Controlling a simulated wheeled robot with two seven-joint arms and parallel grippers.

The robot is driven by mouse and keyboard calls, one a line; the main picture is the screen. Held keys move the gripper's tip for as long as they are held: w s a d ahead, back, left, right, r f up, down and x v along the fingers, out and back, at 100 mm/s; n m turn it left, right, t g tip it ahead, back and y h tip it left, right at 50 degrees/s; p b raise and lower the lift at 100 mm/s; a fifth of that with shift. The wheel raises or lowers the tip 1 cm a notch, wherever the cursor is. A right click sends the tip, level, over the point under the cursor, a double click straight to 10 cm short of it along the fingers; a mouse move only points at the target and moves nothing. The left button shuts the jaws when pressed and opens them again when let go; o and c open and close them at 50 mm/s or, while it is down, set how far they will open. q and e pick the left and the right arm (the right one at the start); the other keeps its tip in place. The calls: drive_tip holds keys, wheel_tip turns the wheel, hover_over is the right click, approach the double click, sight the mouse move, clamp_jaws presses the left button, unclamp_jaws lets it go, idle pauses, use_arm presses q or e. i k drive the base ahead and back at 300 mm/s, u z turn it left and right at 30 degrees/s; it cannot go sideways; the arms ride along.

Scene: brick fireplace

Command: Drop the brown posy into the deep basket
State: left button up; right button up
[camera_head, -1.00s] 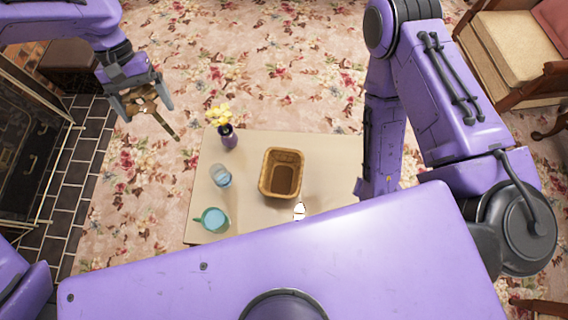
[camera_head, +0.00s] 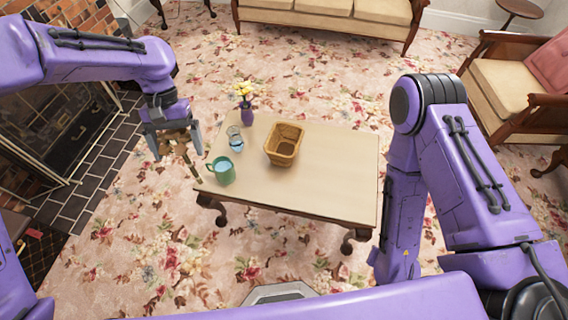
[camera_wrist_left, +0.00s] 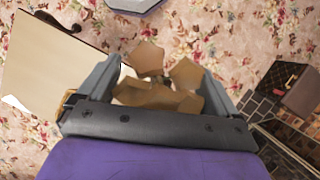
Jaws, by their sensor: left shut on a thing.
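The brown posy (camera_head: 178,141) is held in my left gripper (camera_head: 174,143), which is shut on it, at the left of the head view. Its stem points down and to the right. In the left wrist view the brown petals (camera_wrist_left: 160,85) fill the space between the fingers. The deep basket (camera_head: 285,143), tan and woven, stands upright on the table, to the right of the gripper and apart from it. Its inside looks empty. My right gripper is not in view; only my right arm shows.
The table (camera_head: 320,170) also holds a purple vase with yellow flowers (camera_head: 246,108), a glass of water (camera_head: 235,139) and a green mug (camera_head: 222,171), all between my left gripper and the basket. The table's right side is clear. A fireplace (camera_head: 55,125) stands at the left.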

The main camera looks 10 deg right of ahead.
sight(285, 153)
drive_tip(key=z, duration=0.3)
drive_tip(key=i, duration=0.8)
drive_tip(key=u, duration=1.55)
drive_tip(key=i, duration=0.5)
drive_tip(key=z, duration=2.45)
